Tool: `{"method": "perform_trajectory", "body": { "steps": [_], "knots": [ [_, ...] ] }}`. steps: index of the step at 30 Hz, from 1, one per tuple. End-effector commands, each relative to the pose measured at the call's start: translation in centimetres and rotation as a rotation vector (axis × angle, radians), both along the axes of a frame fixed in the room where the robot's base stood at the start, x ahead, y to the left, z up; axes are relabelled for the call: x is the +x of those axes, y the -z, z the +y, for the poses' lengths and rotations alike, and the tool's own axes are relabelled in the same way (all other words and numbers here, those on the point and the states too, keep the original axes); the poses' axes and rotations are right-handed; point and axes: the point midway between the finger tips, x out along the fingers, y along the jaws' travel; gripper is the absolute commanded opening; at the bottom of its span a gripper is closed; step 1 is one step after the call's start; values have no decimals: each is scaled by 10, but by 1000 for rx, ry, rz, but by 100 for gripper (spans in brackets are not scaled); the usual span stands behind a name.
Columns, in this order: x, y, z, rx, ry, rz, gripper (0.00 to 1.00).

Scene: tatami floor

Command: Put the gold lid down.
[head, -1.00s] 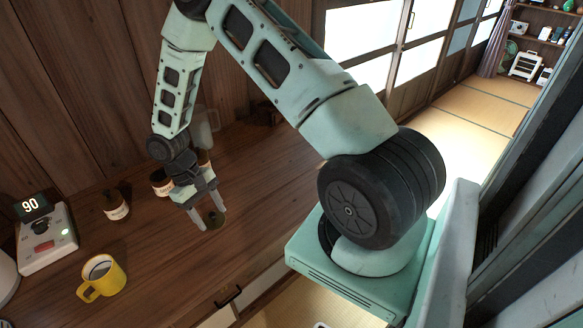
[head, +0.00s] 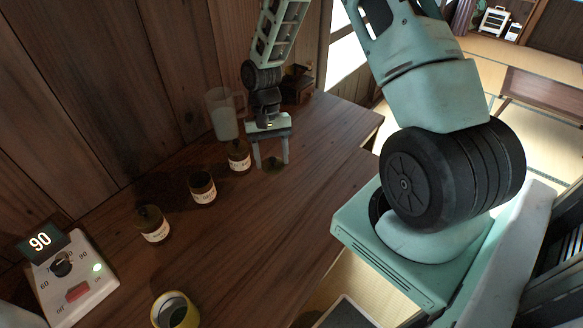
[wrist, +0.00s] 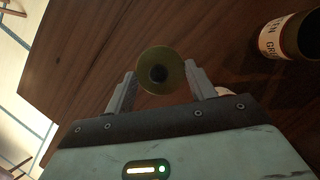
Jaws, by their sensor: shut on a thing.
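The gold lid (wrist: 146,78) is a small round disc with a dark knob, held between the two fingers of my gripper (wrist: 160,72) in the wrist view. In the head view the lid (head: 274,165) looks dark and sits at the fingertips of my gripper (head: 270,161), which points down over the wooden counter (head: 250,215). The lid is low, close to the counter top; I cannot tell whether it touches.
Three brown labelled jars stand in a row to the left: the nearest to my gripper (head: 239,158), a middle one (head: 203,190) and a far one (head: 154,227). A clear pitcher (head: 222,115) stands behind. Counter right of the lid is clear.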

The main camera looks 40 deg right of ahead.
Motion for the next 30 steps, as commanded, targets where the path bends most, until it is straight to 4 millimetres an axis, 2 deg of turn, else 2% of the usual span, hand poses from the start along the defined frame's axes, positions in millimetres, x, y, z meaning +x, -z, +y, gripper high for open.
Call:
{"method": "perform_trajectory", "body": {
  "steps": [1,3,9,12,15,19,25,30],
  "knots": [
    [-3,5,-17,-4,176,-6,34],
    [-6,1,-34,-5,439,-6,34],
    [-13,-12,-84,-3,1123,-7,34],
    [-17,-18,-105,-2,1385,-7,34],
    [-20,-23,-121,-2,1570,-5,34],
    [-23,-19,-131,-1,1685,1,34],
    [-24,15,-131,0,1695,5,34],
    [-23,31,-132,-1,1692,1,34]
  ]
}}
